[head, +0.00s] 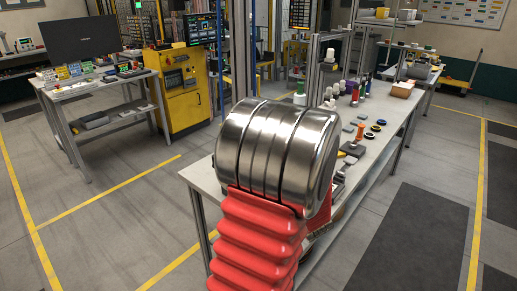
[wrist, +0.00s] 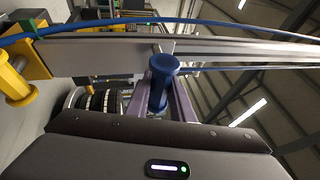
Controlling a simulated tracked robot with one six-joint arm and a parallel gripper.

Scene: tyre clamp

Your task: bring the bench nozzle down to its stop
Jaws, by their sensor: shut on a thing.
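In the wrist view my gripper (wrist: 159,99) has its two grey-purple fingers on either side of a blue flanged handle (wrist: 162,65), shut on it. The handle has a round, wider end and a narrower shank. It stands in front of a pale metal rail (wrist: 100,55). I cannot tell from this view which part of the nozzle the handle is, or how far the nozzle is from its stop. In the head view my own arm covers the near part of the bench (head: 205,178), so the gripper and nozzle are hidden there.
In the wrist view a blue hose (wrist: 225,23) runs along the rail and a yellow fitting (wrist: 20,85) is at left. In the head view, bottles and small parts crowd the bench behind my arm.

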